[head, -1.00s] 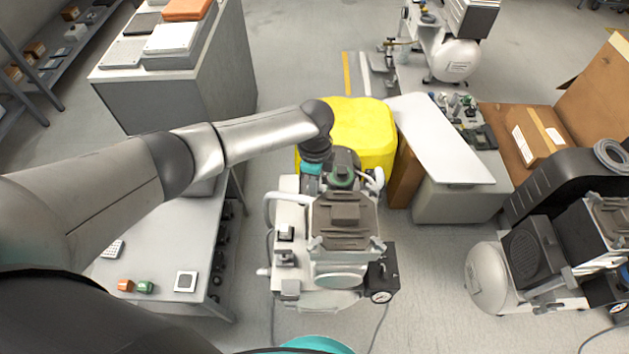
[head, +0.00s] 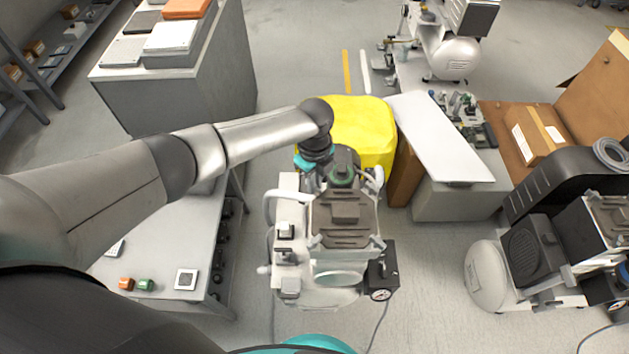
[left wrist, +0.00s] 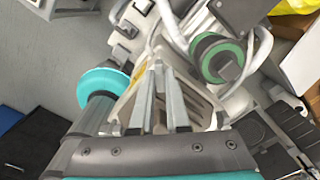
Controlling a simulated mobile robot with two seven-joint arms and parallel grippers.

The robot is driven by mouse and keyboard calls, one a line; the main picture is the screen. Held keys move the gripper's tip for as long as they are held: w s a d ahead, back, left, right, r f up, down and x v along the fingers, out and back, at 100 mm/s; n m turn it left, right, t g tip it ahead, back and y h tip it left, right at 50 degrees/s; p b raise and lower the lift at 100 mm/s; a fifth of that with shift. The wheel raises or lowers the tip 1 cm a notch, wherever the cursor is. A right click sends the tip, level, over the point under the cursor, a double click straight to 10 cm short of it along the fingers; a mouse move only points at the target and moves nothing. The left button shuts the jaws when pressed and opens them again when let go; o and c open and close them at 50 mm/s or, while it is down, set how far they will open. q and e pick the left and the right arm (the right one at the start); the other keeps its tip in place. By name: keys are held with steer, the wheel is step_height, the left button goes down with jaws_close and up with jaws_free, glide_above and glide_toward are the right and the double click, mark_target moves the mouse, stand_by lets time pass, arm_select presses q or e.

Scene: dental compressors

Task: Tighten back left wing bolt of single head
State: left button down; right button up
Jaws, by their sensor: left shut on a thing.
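The single-head compressor (head: 345,218) stands in the middle of the head view, with its brown ribbed head plate on top. A front left wing bolt (head: 314,241) and a front right wing bolt (head: 378,242) show at the plate's near corners. My left gripper (left wrist: 160,68) reaches down at the plate's back left corner. In the left wrist view its two fingers converge and are shut on the back left wing bolt, which is mostly hidden between the tips. A dark round cap with a green ring (head: 342,174) sits close by; it also shows in the left wrist view (left wrist: 220,58). My right gripper is not seen.
A yellow bin (head: 360,130) stands behind the compressor. A grey table (head: 165,262) is on the left. A white-topped cabinet (head: 440,140) and another compressor (head: 490,275) are on the right. Open floor lies around the compressor.

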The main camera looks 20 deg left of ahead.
arm_select(q)
steer(key=shift+d, duration=0.1)
steer(key=c, duration=0.9)
jaws_free()
step_height(320, 180, up, 15)
steer(key=p, duration=0.3)
steer(key=shift+r+p, duration=0.15)
steer(key=shift+p, duration=0.2)
